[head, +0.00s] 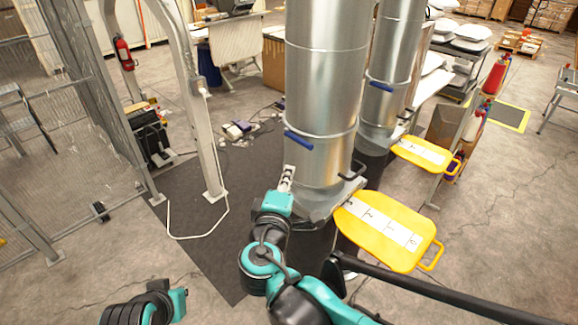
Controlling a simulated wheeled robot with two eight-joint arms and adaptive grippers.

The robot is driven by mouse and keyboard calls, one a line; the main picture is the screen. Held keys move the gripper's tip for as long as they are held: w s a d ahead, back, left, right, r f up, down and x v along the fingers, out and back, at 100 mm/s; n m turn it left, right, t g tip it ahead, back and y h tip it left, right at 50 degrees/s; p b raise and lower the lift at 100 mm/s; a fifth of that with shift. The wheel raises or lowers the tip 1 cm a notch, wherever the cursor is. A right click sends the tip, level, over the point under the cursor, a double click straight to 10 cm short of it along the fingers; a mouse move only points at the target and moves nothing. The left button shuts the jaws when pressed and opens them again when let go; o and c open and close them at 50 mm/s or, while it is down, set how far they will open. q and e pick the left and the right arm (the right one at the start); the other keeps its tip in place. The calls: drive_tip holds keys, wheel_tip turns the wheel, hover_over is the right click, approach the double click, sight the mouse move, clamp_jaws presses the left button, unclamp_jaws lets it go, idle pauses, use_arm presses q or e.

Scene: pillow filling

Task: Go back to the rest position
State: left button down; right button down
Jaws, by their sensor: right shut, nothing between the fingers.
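My right gripper (288,174) is in the middle of the head view, at the end of my teal and black right arm. It is shut with nothing held, close in front of the lower left side of the large metal tube (323,110). I cannot tell whether it touches the tube. A teal and black part of my left arm shows at the bottom left edge, but its gripper is out of view.
A yellow plate (390,228) with a handle juts out at the tube's base, right of my right arm. A second metal tube (388,75) and yellow plate (424,153) stand behind. A white post (205,130) and mesh fence (75,140) stand left. Dark mat (190,225) between is mostly clear.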

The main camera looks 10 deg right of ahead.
drive_tip(key=s+d+f+m+g+b, duration=0.25)
drive_tip(key=f+b, duration=0.25)
drive_tip(key=f, duration=0.4)
drive_tip(key=s+d+f+m+g+b, duration=0.2)
drive_tip(key=d+f+b, duration=0.25)
drive_tip(key=f, duration=0.45)
drive_tip(key=s+d+f+m+g+b, duration=0.25)
drive_tip(key=f+b, duration=0.35)
drive_tip(key=f, duration=0.3)
drive_tip(key=s+f+m+y+b, duration=0.3)
drive_tip(key=f+b, duration=0.4)
drive_tip(key=f, duration=0.3)
drive_tip(key=s+f+m+g+y+b, duration=0.1)
drive_tip(key=s+f+m+y+b, duration=0.1)
drive_tip(key=s+f+b, duration=0.2)
drive_tip(key=shift+s+a+f+m+g+y+b, duration=0.35)
drive_tip(key=shift+f+b, duration=1.45)
drive_tip(key=shift+f, duration=1.5)
